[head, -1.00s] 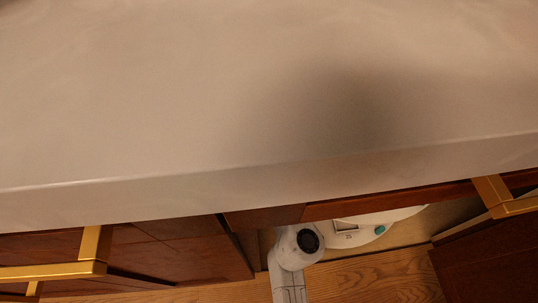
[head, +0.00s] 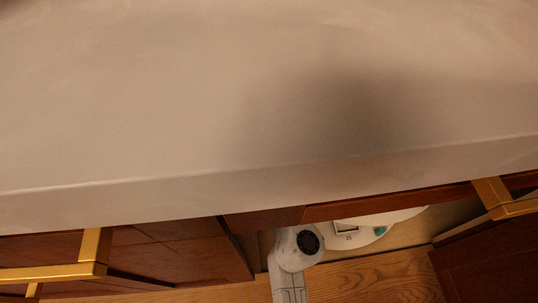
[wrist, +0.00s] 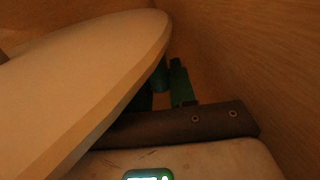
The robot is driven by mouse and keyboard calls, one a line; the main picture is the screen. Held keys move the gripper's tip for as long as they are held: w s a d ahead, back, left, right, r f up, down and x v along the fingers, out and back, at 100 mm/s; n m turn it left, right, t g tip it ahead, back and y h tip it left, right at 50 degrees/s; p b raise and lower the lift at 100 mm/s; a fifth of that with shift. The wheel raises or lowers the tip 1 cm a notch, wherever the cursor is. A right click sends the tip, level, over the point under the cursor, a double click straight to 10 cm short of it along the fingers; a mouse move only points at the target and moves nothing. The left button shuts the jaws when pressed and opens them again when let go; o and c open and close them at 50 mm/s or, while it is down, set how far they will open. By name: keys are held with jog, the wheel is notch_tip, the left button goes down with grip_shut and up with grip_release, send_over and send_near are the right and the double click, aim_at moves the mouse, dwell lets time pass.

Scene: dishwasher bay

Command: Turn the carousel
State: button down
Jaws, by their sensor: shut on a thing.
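In the wrist view, the carousel (wrist: 75,75) is a pale, flat round tray whose thick edge runs diagonally from lower left to upper middle. My gripper (wrist: 168,78) has green fingers at the far right part of that edge. It is shut on the carousel's rim, though the tray hides part of the fingers and the exact contact. In the head view, my white arm reaches into the open cabinet under the counter. The counter hides my gripper and most of the carousel there.
The broad pale counter (head: 250,100) covers most of the head view. The cabinet door (head: 485,272) stands open at right. A drawer front with a gold handle (head: 55,273) is at left. In the wrist view, a wooden cabinet wall (wrist: 265,60) stands close on the right.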

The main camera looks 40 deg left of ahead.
jog(key=shift+d, duration=0.1)
jog(key=shift+s+d+r+p, duration=0.1)
jog(key=shift+s+d+p, duration=0.15)
jog(key=shift+d+p, duration=0.35)
jog(key=d+p, duration=0.4)
jog(key=d, duration=0.1)
jog(key=d+p, duration=0.2)
jog(key=d, duration=0.1)
jog(key=shift+s+d+r, duration=0.1)
jog(key=shift+s+r, duration=0.05)
jog(key=shift+s, duration=0.25)
jog(key=d+p, duration=0.2)
jog(key=w+d+p, duration=0.1)
jog(key=d+p, duration=0.1)
jog(key=d, duration=0.1)
jog(key=w+d+p, duration=0.1)
jog(key=d+p, duration=0.1)
jog(key=d, duration=0.1)
jog(key=shift+w+d+p, duration=0.3)
jog(key=shift+d+p, duration=0.1)
jog(key=shift+d, duration=0.15)
jog(key=shift+w+d+p, duration=0.25)
jog(key=shift+d+p, duration=0.15)
jog(key=shift+d, duration=0.1)
jog(key=c, duration=1.1)
grip_release()
jog(key=shift+a+f, duration=0.15)
jog(key=shift+f, duration=0.05)
jog(key=shift+o, duration=0.2)
jog(key=shift+s, duration=0.15)
